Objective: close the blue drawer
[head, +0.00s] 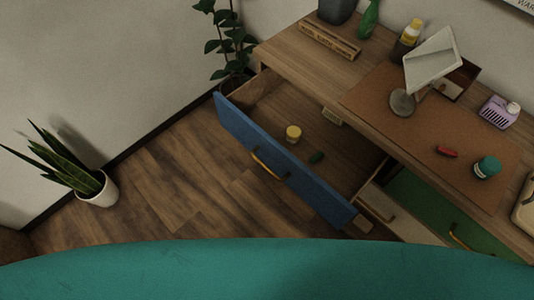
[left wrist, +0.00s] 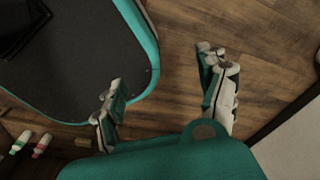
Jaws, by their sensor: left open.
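The blue drawer (head: 279,162) is pulled out from the wooden desk (head: 320,68) in the head view. Its blue front has a yellow-gold handle (head: 268,164). Inside it lie a small yellow-lidded jar (head: 293,133) and a small dark green item (head: 316,157). My left gripper (left wrist: 168,92) shows in the left wrist view with its two fingers spread wide and nothing between them, over the wood floor. It is apart from the drawer, which I cannot make out in that view. My right gripper is in neither view.
A snake plant (head: 82,178) stands on the floor at left, a leafy plant (head: 230,50) behind the drawer. A mirror (head: 431,62), green-lidded jar (head: 487,167) and purple basket (head: 499,111) stand on the desk. Open floor (head: 180,180) lies left of the drawer.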

